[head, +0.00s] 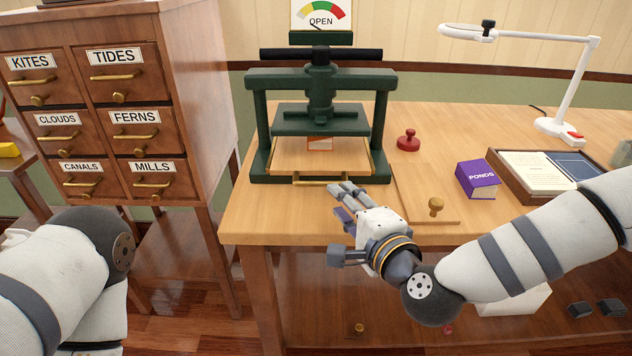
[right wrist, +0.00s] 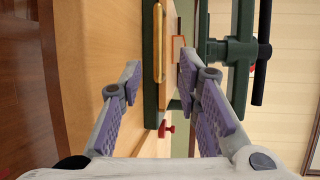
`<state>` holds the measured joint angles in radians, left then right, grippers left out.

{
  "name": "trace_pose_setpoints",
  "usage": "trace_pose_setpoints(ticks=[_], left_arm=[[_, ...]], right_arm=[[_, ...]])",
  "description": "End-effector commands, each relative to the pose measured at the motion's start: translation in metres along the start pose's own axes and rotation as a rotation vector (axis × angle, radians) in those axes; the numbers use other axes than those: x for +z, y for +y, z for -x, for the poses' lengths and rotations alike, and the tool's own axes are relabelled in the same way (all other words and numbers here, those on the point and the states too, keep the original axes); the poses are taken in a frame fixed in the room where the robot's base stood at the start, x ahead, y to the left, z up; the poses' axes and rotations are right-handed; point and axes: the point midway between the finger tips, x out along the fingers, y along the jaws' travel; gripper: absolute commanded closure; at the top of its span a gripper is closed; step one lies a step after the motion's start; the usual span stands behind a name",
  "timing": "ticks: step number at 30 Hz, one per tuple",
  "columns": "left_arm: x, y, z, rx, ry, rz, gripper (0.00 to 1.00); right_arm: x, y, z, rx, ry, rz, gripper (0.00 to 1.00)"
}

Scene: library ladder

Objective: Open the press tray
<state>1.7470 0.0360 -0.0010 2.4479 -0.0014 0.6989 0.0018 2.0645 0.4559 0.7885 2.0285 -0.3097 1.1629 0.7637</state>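The green press (head: 318,110) stands on the wooden table, its plate raised above the tray. The press tray (head: 290,160) is a light wooden board in the press base, with an orange-edged card (head: 320,143) on it. Its brass handle (head: 323,179) runs along the front edge. It also shows in the right wrist view (right wrist: 160,45). My right gripper (head: 347,197) is in front of the press, just right of the handle. In the right wrist view it is open (right wrist: 160,80), and the handle appears between its fingers, with nothing gripped. My left gripper is out of view.
A gauge sign marked OPEN (head: 321,14) stands above the press. A red stamp (head: 409,140), a brass-knobbed panel (head: 436,207), a purple PONDS box (head: 477,180) and a lamp (head: 555,125) are to the right. A labelled drawer cabinet (head: 190,100) stands left.

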Motion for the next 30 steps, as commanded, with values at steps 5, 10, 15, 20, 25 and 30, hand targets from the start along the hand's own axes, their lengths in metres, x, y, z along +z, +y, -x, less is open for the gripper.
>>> trace_pose_setpoints(ticks=[5, 10, 15, 20, 25, 30], left_arm=[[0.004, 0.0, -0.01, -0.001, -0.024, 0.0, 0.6], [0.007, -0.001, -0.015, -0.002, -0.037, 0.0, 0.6], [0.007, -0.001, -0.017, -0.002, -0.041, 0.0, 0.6], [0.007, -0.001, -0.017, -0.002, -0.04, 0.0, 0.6], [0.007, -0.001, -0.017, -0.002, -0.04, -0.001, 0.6], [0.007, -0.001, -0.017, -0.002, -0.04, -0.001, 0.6]], right_arm=[[0.0, 0.005, -0.048, 0.005, 0.0, 0.0, 0.69], [0.0, 0.005, -0.081, 0.005, -0.001, 0.0, 0.69], [0.0, 0.003, -0.095, 0.004, -0.001, 0.0, 0.69], [0.001, 0.002, -0.095, 0.004, -0.001, 0.0, 0.69], [0.0, 0.002, -0.095, 0.004, -0.001, 0.001, 0.92], [0.0, 0.002, -0.095, 0.004, -0.001, 0.001, 1.0]])
